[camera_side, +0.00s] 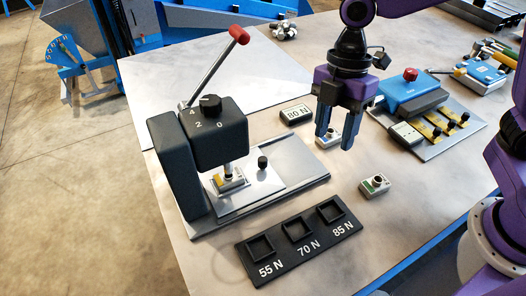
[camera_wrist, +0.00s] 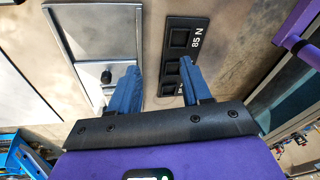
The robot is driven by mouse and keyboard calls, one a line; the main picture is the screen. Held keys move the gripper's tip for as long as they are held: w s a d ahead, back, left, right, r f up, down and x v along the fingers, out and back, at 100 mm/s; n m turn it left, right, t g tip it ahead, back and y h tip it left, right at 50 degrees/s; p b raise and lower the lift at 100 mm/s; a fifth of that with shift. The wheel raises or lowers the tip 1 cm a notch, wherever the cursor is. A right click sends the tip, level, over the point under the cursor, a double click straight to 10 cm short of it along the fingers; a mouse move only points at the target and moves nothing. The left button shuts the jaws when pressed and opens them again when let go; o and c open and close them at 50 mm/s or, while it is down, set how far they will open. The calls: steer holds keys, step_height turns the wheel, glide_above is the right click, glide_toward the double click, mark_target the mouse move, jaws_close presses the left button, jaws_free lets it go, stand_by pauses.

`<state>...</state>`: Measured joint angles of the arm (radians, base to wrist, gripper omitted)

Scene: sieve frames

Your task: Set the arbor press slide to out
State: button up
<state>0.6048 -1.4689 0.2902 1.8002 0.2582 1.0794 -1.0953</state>
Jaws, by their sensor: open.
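The arbor press (camera_side: 172,165) is black, with a raised lever ending in a red grip (camera_side: 239,36) and a numbered dial on its head. Its slide (camera_side: 240,190) is a silver plate with a small black knob (camera_side: 263,162); the knob also shows in the wrist view (camera_wrist: 106,76). A small part (camera_side: 229,180) with a yellow patch sits on the slide under the ram, which appears to touch it. My gripper (camera_side: 338,138) is open and empty, pointing down right of the press, apart from the knob. In the wrist view its blue fingertips (camera_wrist: 162,75) are spread.
A black tray (camera_side: 285,258) with empty pockets marked 55 N, 70 N and 85 N lies in front. An 80 N block (camera_side: 296,114) and a blue device (camera_side: 411,93) stand farther back.

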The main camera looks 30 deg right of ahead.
mark_target(264, 158)
steer(key=w+a+f+n+g+y, duration=0.1)
steer(key=w+a+f+n+y, duration=0.15)
steer(key=w+a+n, duration=0.65)
steer(key=shift+a+f+m+h, duration=0.15)
steer(key=shift+f+m, duration=0.35)
steer(key=shift+f, duration=0.8)
steer(key=shift+a+f+m+h, duration=0.15)
steer(key=shift+f+m, duration=0.35)
steer(key=shift+f, duration=0.8)
steer(key=shift+a+f+m+h, duration=0.15)
steer(key=shift+f+m, duration=0.35)
steer(key=shift+f, duration=0.8)
steer(key=shift+d, duration=0.1)
steer(key=shift+c, duration=0.3)
steer(key=shift+d, duration=0.1)
jaws_close()
